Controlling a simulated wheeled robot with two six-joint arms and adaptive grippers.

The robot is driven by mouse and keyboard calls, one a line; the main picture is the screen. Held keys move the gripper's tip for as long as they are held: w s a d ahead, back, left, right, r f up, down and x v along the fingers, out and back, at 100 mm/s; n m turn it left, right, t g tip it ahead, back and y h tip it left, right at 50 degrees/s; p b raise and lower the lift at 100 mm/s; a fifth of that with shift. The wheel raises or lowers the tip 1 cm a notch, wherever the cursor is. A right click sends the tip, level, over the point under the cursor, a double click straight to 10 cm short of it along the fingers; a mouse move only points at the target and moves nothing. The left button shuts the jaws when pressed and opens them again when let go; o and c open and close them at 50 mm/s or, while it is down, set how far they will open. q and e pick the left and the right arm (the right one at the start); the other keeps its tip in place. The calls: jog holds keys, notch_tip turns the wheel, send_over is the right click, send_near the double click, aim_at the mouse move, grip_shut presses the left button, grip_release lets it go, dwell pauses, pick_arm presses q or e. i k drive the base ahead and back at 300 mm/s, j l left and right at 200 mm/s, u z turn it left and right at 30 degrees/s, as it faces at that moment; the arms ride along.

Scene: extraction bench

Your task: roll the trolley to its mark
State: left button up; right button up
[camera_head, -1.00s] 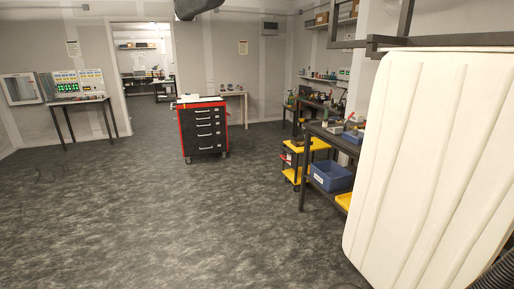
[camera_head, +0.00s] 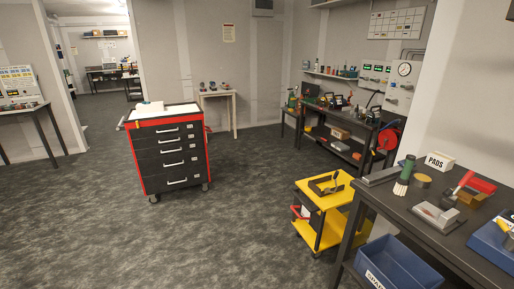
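A yellow two-shelf trolley (camera_head: 335,203) with dark posts and casters stands on the floor at right of centre, beside the dark workbench. A dark open holder lies on its top shelf, and something red and white shows on its lower shelf. A red and black drawer cabinet (camera_head: 171,155) on casters, with a pale top and a side handle, stands left of centre. I cannot tell for sure which of the two is the task's trolley. No floor mark can be made out. Neither of my grippers is in view.
The dark workbench (camera_head: 447,237) with tools and a pads box fills the right front; a blue bin (camera_head: 397,268) is below it. Another bench (camera_head: 345,127) stands at the back right, a small table (camera_head: 217,96) at the back wall. The grey floor (camera_head: 150,245) in front is clear.

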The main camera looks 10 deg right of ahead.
aim_at(326, 229)
jog(key=i, duration=0.75)
jog(key=i+z, duration=0.15)
jog(key=i, duration=0.65)
jog(key=i+j, duration=0.2)
jog(key=i, duration=0.55)
